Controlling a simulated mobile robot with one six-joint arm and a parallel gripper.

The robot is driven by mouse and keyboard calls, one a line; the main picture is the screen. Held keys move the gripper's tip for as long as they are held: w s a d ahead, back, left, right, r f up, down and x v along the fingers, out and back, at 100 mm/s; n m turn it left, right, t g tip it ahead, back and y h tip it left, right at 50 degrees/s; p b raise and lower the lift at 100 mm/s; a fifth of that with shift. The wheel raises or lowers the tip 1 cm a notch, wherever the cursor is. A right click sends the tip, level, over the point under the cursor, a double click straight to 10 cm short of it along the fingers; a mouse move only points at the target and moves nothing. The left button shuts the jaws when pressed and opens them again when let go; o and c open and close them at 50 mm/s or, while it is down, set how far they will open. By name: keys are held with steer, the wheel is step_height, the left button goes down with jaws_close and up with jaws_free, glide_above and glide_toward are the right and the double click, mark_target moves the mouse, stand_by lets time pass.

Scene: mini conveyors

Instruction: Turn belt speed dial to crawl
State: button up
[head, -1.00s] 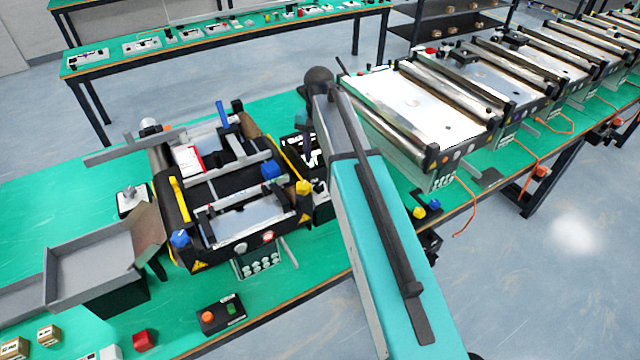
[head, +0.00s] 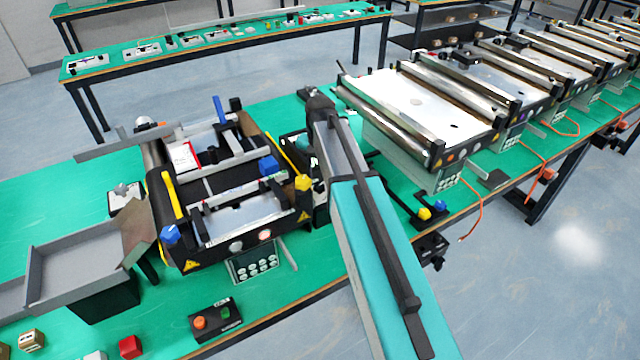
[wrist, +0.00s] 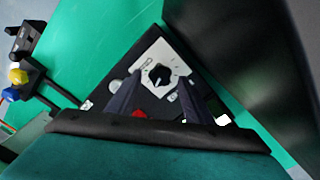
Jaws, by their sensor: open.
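The belt speed dial (wrist: 158,74) shows in the wrist view as a black pointer knob on a white round-marked plate. It sits on a dark control box (wrist: 180,65) that also has a red part (wrist: 139,113). My gripper (wrist: 162,84) is open; its two dark fingers reach toward the box, one on each side of the dial in the picture. I cannot tell whether they touch the knob. In the head view my arm hides the gripper and the dial.
A mini conveyor (head: 240,235) stands left of my arm, and a larger conveyor (head: 420,105) stands to the right. A grey tray (head: 80,265) and a button box (head: 215,318) are at the front left. A dark wall (wrist: 245,60) rises close to the control box.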

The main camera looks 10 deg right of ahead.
steer(key=shift+f, duration=0.2)
steer(key=shift+c, duration=0.5)
steer(key=c, duration=1)
steer(key=shift+o, duration=0.3)
steer(key=shift+m, duration=0.4)
steer(key=m, duration=0.6)
steer(key=shift+s+d, duration=0.1)
steer(key=m, duration=0.6)
steer(key=shift+s, duration=0.1)
steer(key=o, duration=1)
